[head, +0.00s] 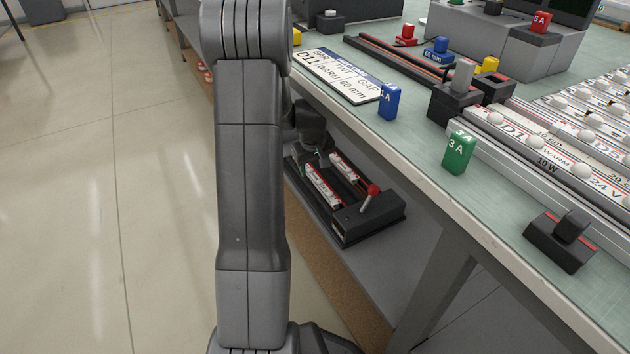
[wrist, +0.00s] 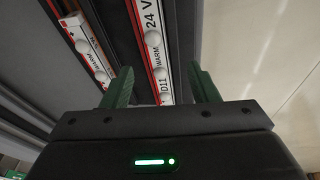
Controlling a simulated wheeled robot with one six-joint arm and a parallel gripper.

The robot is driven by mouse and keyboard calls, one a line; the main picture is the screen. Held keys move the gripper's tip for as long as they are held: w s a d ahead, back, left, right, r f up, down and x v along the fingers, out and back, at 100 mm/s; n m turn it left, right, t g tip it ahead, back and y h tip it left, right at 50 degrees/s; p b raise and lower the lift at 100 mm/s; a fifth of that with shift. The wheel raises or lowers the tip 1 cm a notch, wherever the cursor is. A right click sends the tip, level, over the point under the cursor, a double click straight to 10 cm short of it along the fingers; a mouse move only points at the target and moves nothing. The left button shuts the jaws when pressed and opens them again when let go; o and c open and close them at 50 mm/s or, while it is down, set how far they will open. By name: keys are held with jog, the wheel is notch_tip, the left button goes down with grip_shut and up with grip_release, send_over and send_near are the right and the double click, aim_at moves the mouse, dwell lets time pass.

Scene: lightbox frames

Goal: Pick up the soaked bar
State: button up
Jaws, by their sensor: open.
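Two white light bars with red edges lie in a dark rack on the low shelf under the bench. In the head view one bar (head: 322,187) is nearer the shelf's front edge and the other bar (head: 345,168) is behind it. In the wrist view a bar reading "24 V WARM D11" (wrist: 153,55) runs between my fingers, nearer the left one. A second bar (wrist: 88,50) lies outside the left finger. My gripper (wrist: 161,72) is open with green fingers, apart from the bar at both sides. In the head view my arm partly hides it.
The rack (head: 372,222) has a red-knobbed lever (head: 368,193). The bench top (head: 420,160) overhangs the shelf, with its leg (head: 435,265) to the right. On the bench are a "D11 WARM 60 mm" card (head: 338,75), blue and green tags, and several bars. Open floor (head: 100,180) lies left.

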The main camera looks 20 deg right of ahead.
aim_at(314, 174)
jog(key=shift+w+d, duration=0.15)
jog(key=shift+w, duration=0.2)
jog(key=b+x, duration=0.2)
jog(key=x, duration=0.3)
jog(key=shift+c, duration=0.4)
grip_shut()
jog(key=shift+r, duration=0.1)
